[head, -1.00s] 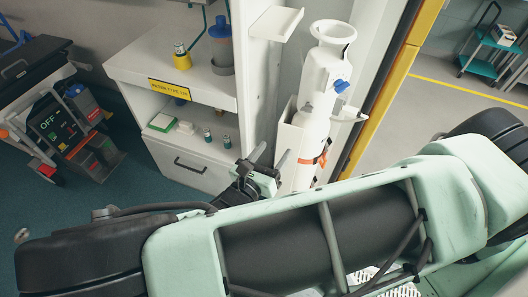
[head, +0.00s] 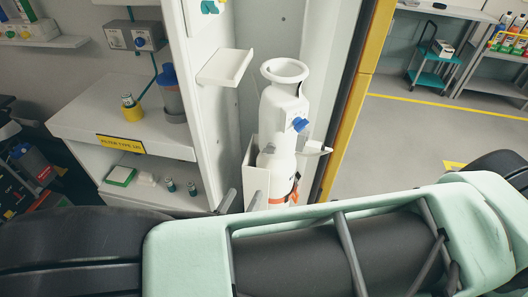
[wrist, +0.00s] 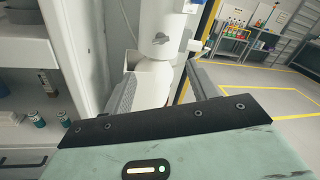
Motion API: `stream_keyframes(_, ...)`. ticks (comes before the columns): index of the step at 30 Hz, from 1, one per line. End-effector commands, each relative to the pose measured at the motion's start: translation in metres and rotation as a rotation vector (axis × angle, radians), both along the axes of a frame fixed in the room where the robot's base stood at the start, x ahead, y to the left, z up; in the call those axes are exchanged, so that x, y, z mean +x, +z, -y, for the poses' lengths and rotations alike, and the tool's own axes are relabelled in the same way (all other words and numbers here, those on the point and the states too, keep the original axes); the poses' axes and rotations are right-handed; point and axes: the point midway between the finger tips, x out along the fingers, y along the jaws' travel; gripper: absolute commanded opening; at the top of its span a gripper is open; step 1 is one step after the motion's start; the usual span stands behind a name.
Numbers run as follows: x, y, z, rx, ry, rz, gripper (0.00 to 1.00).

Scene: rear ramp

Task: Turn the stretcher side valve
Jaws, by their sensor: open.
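A white cylinder-shaped unit (head: 280,105) with a flared top stands upright in a white holder in the cabinet bay. A blue knob (head: 299,124) sits on its side. Nothing labels either as the stretcher side valve. My gripper (head: 240,200) is open in front of the holder, its fingertips just showing above my arm. In the wrist view, the two fingers of my gripper (wrist: 160,85) stand apart, with the white unit (wrist: 160,55) between and beyond them.
A small white shelf (head: 225,67) juts out left of the unit. A counter (head: 90,112) with bottles is at left. The yellow-edged door post (head: 362,90) is at right, with open floor (head: 410,135) beyond. My arm fills the foreground.

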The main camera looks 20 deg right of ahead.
Motion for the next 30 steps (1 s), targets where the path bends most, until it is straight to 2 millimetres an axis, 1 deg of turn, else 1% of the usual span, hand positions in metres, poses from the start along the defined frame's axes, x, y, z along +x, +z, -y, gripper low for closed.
stream_keyframes(1, 0.007, 0.003, 0.008, -0.005, -0.004, -0.001, 0.58)
stream_keyframes(9, 0.048, 0.003, 0.048, -0.005, -0.005, 0.000, 0.58)
stream_keyframes(15, 0.078, 0.003, 0.076, -0.003, -0.004, 0.001, 0.58)
stream_keyframes(18, 0.090, 0.002, 0.088, -0.003, -0.003, -0.001, 0.58)
stream_keyframes(24, 0.106, 0.001, 0.102, -0.001, -0.002, 0.001, 0.58)
stream_keyframes(30, 0.110, 0.000, 0.106, 0.000, 0.000, 0.000, 0.58)
